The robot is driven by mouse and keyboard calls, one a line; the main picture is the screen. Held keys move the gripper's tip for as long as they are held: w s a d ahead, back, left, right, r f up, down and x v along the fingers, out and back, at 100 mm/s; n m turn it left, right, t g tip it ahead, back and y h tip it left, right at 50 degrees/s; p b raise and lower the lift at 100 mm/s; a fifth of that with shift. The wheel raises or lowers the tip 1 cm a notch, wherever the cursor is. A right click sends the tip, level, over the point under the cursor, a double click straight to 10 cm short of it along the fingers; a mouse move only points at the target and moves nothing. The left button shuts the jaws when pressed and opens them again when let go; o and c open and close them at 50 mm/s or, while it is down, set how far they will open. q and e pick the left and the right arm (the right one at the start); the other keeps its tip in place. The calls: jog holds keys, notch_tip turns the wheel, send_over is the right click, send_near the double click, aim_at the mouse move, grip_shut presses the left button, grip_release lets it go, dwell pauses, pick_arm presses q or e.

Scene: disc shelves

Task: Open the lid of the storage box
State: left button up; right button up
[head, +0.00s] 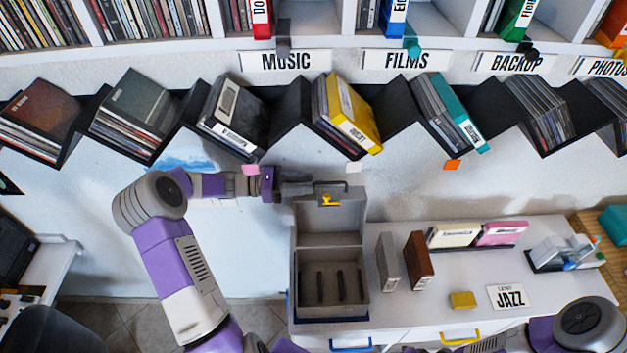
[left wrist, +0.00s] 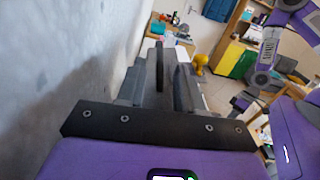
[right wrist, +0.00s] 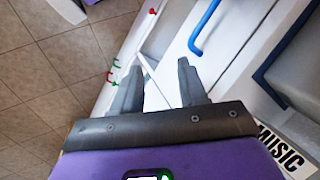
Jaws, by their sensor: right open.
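The grey storage box (head: 298,285) stands on the white counter. Its lid (head: 330,225) is raised upright at the back, and the dark slotted interior shows. A yellow latch (head: 332,200) is on the lid's face and a handle on its top edge. My left gripper (head: 297,181) is at the lid's upper left edge. My right gripper (right wrist: 160,88) is open and empty, near a drawer front with a blue handle (right wrist: 204,28).
Right of the box stand a grey case (head: 388,262) and a brown case (head: 418,260). A yellow block (head: 463,300) and a JAZZ card (head: 508,297) lie farther right. Zigzag disc shelves (head: 290,135) hang on the wall behind.

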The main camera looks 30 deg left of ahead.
pick_arm(q)
jog(key=shift+x, duration=1.3)
grip_shut()
